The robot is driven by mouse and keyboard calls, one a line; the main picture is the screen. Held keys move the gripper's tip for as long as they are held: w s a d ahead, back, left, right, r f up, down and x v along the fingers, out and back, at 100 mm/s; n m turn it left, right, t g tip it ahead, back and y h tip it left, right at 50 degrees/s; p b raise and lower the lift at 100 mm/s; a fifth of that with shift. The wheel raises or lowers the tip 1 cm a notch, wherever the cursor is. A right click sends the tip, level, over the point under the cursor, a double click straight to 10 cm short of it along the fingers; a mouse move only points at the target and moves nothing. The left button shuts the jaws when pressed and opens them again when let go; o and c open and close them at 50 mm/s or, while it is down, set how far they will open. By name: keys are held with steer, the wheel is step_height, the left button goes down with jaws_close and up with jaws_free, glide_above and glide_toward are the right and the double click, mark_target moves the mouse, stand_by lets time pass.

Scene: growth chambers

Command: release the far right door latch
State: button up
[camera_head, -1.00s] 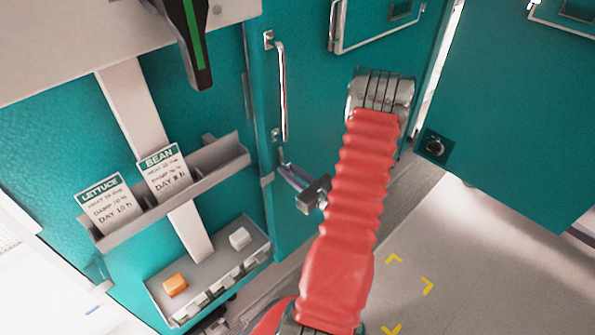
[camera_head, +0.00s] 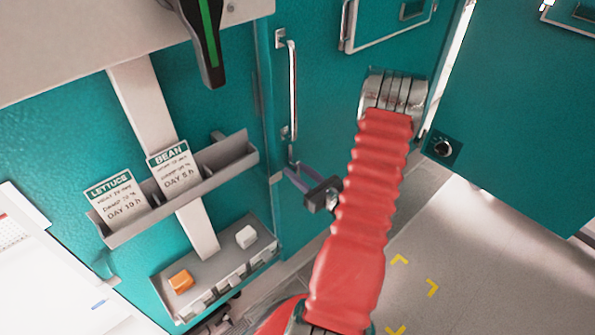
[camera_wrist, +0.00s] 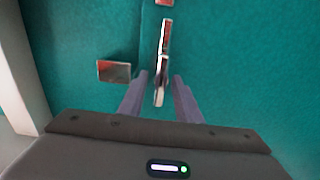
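A teal door (camera_head: 325,110) with a long upright metal handle (camera_head: 291,90) stands in the middle of the head view. A small metal latch piece (camera_head: 292,156) sits on it just below the handle. In the wrist view a narrow metal latch lever (camera_wrist: 161,85) lies between the two purple fingers of my gripper (camera_wrist: 160,78). The fingers are apart, with a gap on each side of the lever. In the head view my gripper (camera_head: 290,172) is at the latch, and its fingers partly hide the door there.
A card rack (camera_head: 225,160) with lettuce and bean cards and a shelf (camera_head: 212,274) with an orange block (camera_head: 181,281) and a white block (camera_head: 246,237) are at left. Floor (camera_head: 470,260) is clear.

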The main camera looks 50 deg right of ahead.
steer(key=shift+o, duration=0.4)
steer(key=shift+r, duration=0.1)
steer(key=shift+s, duration=0.5)
steer(key=s+a, duration=0.1)
steer(key=s, duration=1.1)
steer(key=shift+s+a, duration=0.35)
steer(key=shift+a, duration=0.05)
